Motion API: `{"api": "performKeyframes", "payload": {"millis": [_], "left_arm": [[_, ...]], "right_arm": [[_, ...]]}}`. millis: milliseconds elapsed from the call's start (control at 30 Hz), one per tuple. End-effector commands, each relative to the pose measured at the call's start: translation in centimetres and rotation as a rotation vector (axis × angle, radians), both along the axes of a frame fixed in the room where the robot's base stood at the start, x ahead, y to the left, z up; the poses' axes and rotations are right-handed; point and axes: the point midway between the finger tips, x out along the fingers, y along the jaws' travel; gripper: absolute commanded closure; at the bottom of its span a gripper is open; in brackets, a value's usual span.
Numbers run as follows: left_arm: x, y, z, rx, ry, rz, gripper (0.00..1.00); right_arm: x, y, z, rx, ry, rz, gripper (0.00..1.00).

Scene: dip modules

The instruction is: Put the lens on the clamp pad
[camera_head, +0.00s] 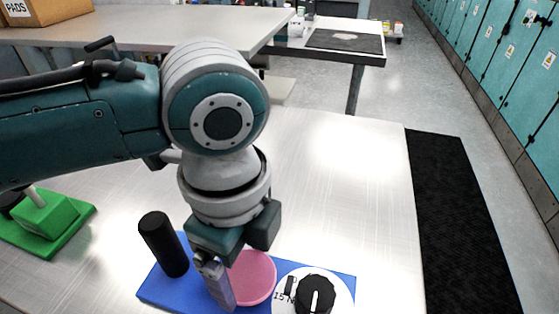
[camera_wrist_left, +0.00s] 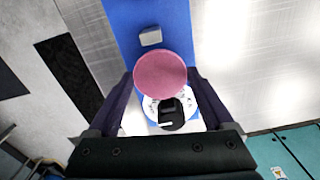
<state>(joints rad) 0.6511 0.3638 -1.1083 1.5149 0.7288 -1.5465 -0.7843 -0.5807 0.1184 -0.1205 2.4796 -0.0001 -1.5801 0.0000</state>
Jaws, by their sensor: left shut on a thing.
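The pink disc, which I take to be the lens (camera_head: 255,277), is between the fingers of my left gripper (camera_head: 230,284). In the left wrist view the pink disc (camera_wrist_left: 161,74) sits between the two fingertips, over a blue base (camera_wrist_left: 126,15). The gripper is shut on it. In the head view the blue base (camera_head: 160,291) carries a black upright cylinder (camera_head: 163,244) and a white dial with a black knob (camera_head: 316,294). A grey block (camera_wrist_left: 151,37) shows on the base in the left wrist view. I cannot tell which part is the clamp pad. My right gripper is not in view.
A green block on a green plate (camera_head: 45,222) stands at the left of the metal table (camera_head: 345,200). The table is clear behind and right of the blue base. A black floor mat (camera_head: 455,220) lies beyond its right edge.

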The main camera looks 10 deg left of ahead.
Motion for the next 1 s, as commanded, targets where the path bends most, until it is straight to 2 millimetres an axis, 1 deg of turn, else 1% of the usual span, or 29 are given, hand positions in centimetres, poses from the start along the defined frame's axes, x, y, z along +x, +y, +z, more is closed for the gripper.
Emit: {"api": "performKeyframes", "payload": {"millis": [167, 300, 333, 433, 667, 767, 867, 1000], "left_arm": [[0.0, 0.0, 0.1, -0.001, 0.0, 0.0, 0.67], [0.0, 0.0, -0.3, 0.0, 0.0, 0.0, 0.67], [0.0, 0.0, -0.2, 0.0, 0.0, 0.0, 0.11], [0.0, 0.0, -0.2, 0.0, 0.0, 0.0, 0.0], [0.0, 0.0, -0.1, -0.001, 0.0, 0.0, 0.0], [0.1, 0.0, 0.5, -0.002, -0.002, 0.0, 0.0], [0.1, -0.1, 2.0, -0.004, -0.003, 0.0, 0.0], [0.2, -0.1, 5.1, -0.004, -0.004, 0.0, 0.0]], "right_arm": [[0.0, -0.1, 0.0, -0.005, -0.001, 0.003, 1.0], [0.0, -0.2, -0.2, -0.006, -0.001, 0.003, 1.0], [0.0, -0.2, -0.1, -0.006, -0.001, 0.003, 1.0], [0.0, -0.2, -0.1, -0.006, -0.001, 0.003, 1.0], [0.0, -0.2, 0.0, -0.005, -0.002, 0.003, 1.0], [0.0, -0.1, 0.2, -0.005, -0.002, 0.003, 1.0], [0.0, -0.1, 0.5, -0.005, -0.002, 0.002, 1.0], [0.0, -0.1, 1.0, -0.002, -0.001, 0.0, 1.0]]}}
